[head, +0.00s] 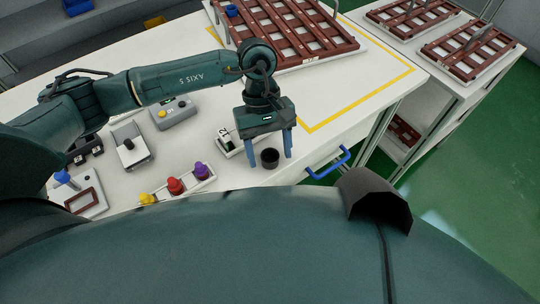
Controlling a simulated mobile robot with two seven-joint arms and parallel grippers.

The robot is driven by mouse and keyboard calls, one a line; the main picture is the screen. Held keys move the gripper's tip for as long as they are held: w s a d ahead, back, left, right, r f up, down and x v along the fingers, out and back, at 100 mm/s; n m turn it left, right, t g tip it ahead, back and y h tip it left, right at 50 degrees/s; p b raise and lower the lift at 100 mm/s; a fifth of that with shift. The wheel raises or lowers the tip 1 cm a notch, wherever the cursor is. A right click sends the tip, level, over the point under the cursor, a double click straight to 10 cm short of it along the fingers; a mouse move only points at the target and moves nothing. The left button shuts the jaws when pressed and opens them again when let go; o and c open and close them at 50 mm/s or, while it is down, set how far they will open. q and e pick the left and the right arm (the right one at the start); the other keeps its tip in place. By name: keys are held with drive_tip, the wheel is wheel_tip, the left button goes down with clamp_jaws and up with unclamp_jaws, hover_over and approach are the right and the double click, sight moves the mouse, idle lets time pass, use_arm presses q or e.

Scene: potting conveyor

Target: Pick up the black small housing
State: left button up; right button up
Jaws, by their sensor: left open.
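The gripper is open and is not closed on the housing. My right gripper is not in view.
A white block marked 12 (224,138) stands just left of the gripper. Yellow, red and purple knobbed pieces (175,186) sit in a holder at the front. A grey box (174,113) lies behind. Brown racks (285,30) stand at the back. A blue handle (331,163) is at right.

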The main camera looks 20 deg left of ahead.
use_arm(q)
drive_tip(key=c, duration=1)
